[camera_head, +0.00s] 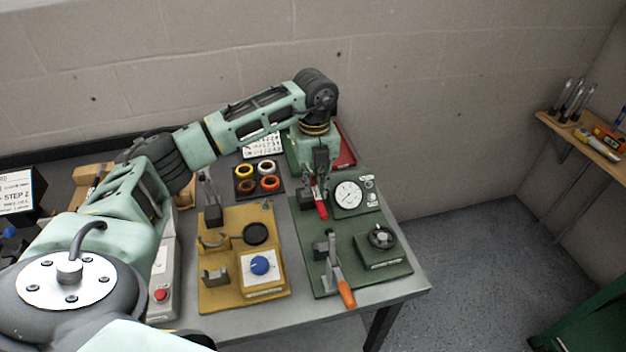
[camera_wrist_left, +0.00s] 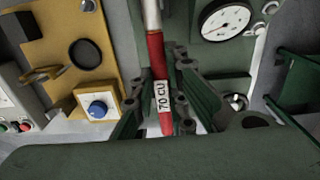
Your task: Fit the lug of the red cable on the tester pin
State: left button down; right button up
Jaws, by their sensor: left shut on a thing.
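My left gripper (camera_head: 318,188) points down over the back of the green board. It is shut on the red cable end (camera_head: 321,210). In the left wrist view the red sleeve (camera_wrist_left: 156,60), labelled "70 CU", lies between the two fingers (camera_wrist_left: 163,105). A silver lug barrel (camera_wrist_left: 152,15) leads out of the sleeve at the top edge; its far end is out of that picture. The tester's white dial gauge (camera_head: 348,194) sits just right of the gripper, and also shows in the wrist view (camera_wrist_left: 225,20). I cannot make out the tester pin. My right gripper is not in view.
A tray of coloured tape rolls (camera_head: 257,178) is behind.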

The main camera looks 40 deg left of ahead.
pick_arm(q)
notch_tip(320, 180, down, 2)
jog(key=shift+s+f+b, duration=0.1)
jog(key=shift+f+b, duration=0.1)
jog(key=shift+b, duration=0.5)
jog(key=shift+f, duration=0.3)
jog(key=s+d+f+b, duration=0.1)
jog(key=f, duration=0.1)
jog(key=s+d+f+b, duration=0.1)
jog(key=shift+s+d+f, duration=0.1)
jog(key=shift+d+f, duration=0.2)
jog(key=shift+f, duration=0.05)
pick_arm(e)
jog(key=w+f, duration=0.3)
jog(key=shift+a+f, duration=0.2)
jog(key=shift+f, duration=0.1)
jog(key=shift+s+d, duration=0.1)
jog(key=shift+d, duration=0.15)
